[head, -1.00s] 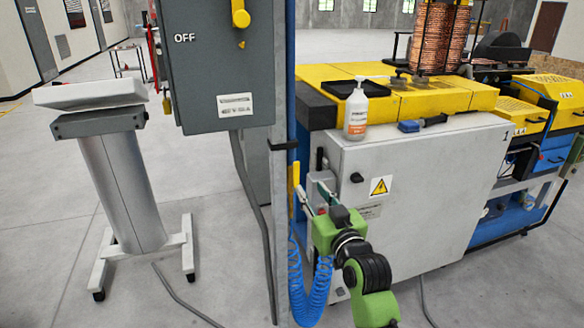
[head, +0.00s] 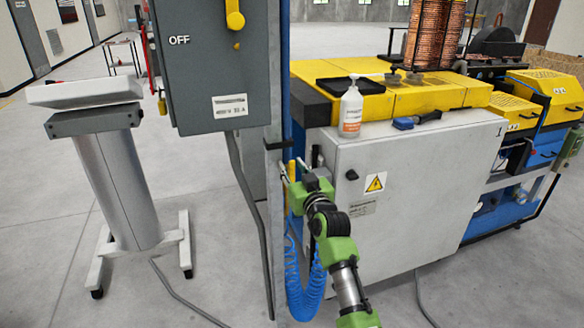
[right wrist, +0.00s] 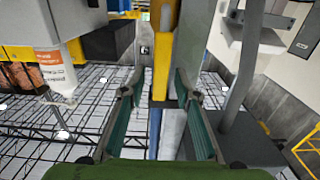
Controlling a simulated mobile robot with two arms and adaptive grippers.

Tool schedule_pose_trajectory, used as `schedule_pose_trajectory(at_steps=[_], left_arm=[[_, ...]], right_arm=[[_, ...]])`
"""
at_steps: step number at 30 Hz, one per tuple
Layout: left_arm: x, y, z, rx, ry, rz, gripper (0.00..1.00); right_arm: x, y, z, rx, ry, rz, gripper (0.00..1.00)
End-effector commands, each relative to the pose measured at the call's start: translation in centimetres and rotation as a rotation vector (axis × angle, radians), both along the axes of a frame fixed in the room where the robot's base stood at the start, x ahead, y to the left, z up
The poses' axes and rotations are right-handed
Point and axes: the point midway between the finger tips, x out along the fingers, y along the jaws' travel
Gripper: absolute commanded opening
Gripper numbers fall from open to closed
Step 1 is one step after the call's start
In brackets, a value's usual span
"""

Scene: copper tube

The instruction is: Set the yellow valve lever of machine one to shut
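The yellow valve lever (head: 291,168) stands upright beside the blue pipe at the left end of machine one (head: 420,185), whose white cabinet carries a 1. My right gripper (head: 286,178) is at the lever and partly covers it. In the right wrist view, the yellow lever (right wrist: 162,62) runs between the two green-padded fingers of my right gripper (right wrist: 160,92). The fingers are apart, with a gap visible on each side of the lever. The lever's lower part is hidden in the head view. My left gripper is not in view.
A grey switch box (head: 207,70) marked OFF and a grey post (head: 275,130) stand left of the lever. A coiled blue hose (head: 306,275) hangs below it. A white bottle (head: 350,112) stands on the cabinet. The floor in front is mostly open.

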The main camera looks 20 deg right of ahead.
Motion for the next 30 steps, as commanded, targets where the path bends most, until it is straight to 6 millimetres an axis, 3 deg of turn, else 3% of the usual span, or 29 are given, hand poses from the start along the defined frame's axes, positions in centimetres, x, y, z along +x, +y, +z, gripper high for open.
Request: schedule_pose_trajectory(at_steps=[6,9,20,30], left_arm=[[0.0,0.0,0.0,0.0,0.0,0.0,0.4],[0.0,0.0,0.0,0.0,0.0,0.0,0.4],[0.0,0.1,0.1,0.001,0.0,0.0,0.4],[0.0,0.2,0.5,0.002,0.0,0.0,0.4]], right_arm=[[0.0,0.0,0.0,-0.001,0.0,0.0,0.27],[0.0,0.0,0.0,-0.001,0.0,0.0,0.01],[0.0,-0.2,0.0,0.018,0.001,0.0,0.0],[0.1,-1.8,-0.1,0.2,0.008,-0.001,0.0]])
